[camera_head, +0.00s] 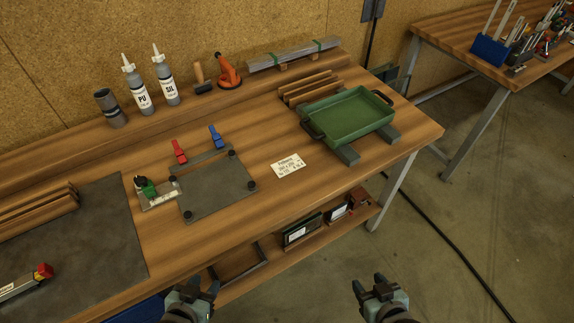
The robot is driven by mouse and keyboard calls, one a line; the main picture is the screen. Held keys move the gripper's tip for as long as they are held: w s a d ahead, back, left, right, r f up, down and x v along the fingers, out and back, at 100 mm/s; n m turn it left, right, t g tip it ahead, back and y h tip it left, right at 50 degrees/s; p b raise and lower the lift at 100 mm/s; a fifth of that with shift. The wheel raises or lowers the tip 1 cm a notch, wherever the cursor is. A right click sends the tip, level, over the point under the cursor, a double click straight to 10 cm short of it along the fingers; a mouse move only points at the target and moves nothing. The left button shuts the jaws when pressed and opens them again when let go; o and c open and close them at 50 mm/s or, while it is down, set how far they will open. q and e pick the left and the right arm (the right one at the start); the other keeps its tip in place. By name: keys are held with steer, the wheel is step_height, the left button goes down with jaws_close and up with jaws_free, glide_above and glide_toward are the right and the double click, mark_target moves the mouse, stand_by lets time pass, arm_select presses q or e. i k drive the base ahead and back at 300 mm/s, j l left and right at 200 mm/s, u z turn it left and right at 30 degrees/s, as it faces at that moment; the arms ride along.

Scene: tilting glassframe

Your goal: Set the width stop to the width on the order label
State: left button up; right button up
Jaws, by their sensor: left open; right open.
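The order label (288,165) is a white card lying on the wooden bench, right of the grey jig plate (215,190). It carries a few lines of small print that I cannot read surely. At the plate's left edge sits a pale metal piece with a green part and a dark knob (147,187), perhaps the width stop; its setting is too small to read. My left gripper (197,285) is open and empty at the bench's front side. My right gripper (371,284) is open and empty over the floor. Both are apart from the label and plate.
A red clamp (179,151) and a blue clamp (216,137) stand at the plate's back edge. A green tray (345,118) is at right. A dark mat (90,235) with wood strips and a red-ended tool (28,281) are at left. Bottles (138,90) stand behind.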

mark_target(147, 185)
steer(key=u, duration=1.15)
steer(key=k+l+u, duration=0.15)
steer(key=u, duration=0.35)
